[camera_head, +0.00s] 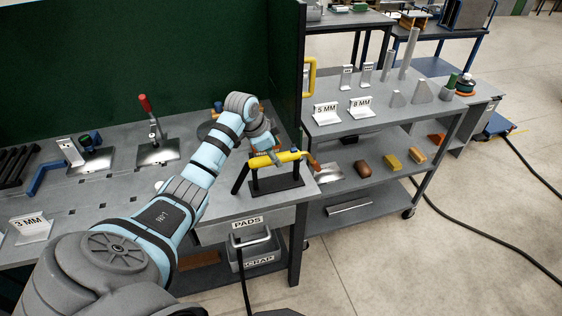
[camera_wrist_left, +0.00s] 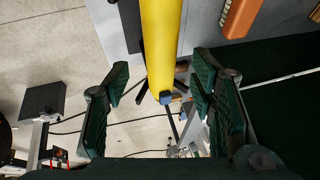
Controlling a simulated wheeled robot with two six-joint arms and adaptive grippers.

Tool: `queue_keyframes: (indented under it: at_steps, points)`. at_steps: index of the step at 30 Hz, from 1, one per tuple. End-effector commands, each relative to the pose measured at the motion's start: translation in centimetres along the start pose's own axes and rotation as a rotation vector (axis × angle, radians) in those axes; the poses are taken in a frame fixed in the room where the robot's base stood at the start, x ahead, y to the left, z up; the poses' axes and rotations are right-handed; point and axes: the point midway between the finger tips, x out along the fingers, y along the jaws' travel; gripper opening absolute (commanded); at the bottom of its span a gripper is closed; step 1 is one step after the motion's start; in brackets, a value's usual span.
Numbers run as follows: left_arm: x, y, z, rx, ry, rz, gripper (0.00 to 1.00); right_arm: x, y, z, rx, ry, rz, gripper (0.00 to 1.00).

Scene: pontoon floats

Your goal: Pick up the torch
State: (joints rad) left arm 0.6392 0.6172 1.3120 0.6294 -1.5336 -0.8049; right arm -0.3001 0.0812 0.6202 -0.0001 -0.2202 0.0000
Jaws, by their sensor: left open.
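The torch (camera_head: 285,157) has a yellow body and rests lengthwise on a black stand (camera_head: 276,184) at the right end of the workbench. In the left wrist view its yellow body (camera_wrist_left: 160,45) comes down from the top between my fingers, ending in a blue tip. My left gripper (camera_head: 262,146) is at the torch from behind and above, with its fingers partly hidden by the wrist. In the left wrist view my left gripper (camera_wrist_left: 160,85) has its dark green fingers spread on either side of the torch, with gaps. My right gripper is out of view.
A green partition (camera_head: 286,60) rises behind the bench. A red-handled clamp (camera_head: 150,115) and a "3 MM" sign (camera_head: 30,228) stand on the bench to the left. A grey shelf cart (camera_head: 385,115) with signs and blocks stands to the right. Bins (camera_head: 255,250) sit below.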

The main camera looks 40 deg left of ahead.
Motion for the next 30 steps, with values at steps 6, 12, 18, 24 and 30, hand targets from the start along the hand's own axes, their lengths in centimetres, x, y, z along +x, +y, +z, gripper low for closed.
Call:
queue_keyframes:
  at_steps: [6,12,18,24,30]
  points:
    - [3.9,0.0,-0.7,-0.002,0.001,0.003,0.51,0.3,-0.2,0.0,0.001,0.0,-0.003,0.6]
    - [5.5,0.0,-0.6,0.0,-0.001,-0.001,0.51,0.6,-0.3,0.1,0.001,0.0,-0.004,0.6]
    - [5.4,-0.1,-0.6,0.0,-0.001,-0.001,0.38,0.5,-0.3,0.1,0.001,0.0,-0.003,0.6]
    - [5.4,-0.1,-0.6,-0.001,-0.001,-0.001,0.06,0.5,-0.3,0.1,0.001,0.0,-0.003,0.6]
    - [5.3,-0.1,-0.7,0.0,0.001,-0.003,0.0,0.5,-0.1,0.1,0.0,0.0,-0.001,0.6]
